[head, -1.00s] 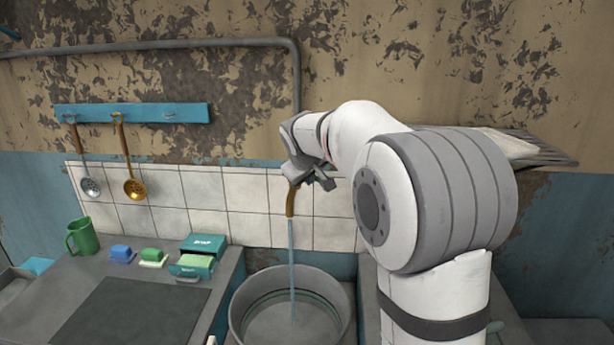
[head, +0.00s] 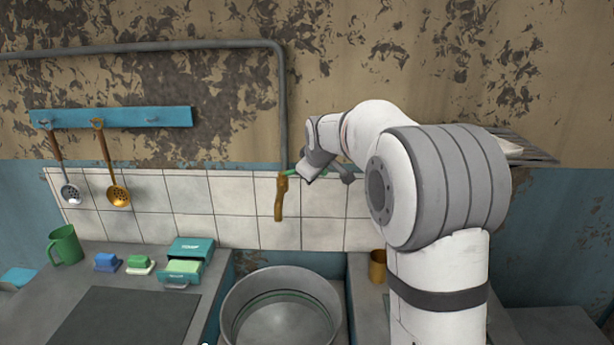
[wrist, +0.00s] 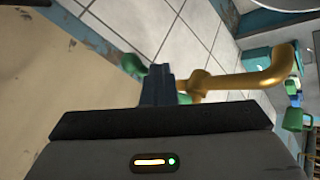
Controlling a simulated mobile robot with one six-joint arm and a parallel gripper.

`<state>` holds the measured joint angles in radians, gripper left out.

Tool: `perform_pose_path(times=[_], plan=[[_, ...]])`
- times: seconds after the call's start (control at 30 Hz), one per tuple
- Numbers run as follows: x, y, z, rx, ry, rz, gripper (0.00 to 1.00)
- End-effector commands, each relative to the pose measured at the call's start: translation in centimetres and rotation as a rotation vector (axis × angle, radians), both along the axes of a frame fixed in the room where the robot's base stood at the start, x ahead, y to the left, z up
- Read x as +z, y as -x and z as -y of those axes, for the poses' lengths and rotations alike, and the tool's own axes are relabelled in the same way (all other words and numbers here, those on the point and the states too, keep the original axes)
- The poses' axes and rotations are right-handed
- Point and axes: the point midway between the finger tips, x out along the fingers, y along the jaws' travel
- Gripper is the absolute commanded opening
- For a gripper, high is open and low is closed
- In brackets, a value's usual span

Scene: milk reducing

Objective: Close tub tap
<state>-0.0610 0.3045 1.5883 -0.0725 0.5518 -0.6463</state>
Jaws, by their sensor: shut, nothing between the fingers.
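The brass tap (head: 279,200) hangs from the tiled wall above the tub, with no water stream showing from its spout. A small green part (head: 291,172), which looks like the tap handle, shows beside its top. In the wrist view the brass spout (wrist: 255,76) lies right of my fingers, and green pieces (wrist: 130,68) show on both sides of them. The round grey tub (head: 240,295) stands below. My gripper (wrist: 162,74) is shut and empty, close to the tap's handle end. Whether it touches the handle cannot be told.
A brown cup (head: 377,266) stands on the counter right of the tub. Ladles hang from a blue rack (head: 112,117).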

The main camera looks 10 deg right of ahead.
Motion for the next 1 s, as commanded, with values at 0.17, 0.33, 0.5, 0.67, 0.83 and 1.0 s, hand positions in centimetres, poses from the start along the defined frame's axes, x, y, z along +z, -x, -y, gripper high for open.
perform_pose_path(times=[0.17,0.33,0.5,0.67,0.83,1.0], plan=[[0.0,-0.5,0.2,0.002,0.001,0.001,0.0],[0.1,-0.7,0.2,0.003,0.001,0.003,0.0],[0.2,-0.8,0.2,0.003,0.001,0.006,0.0],[0.3,-0.8,0.2,0.003,0.001,0.009,0.0],[0.3,-0.8,0.2,0.003,0.001,0.011,0.0],[-0.4,0.6,-0.1,0.003,0.001,0.01,0.0]])
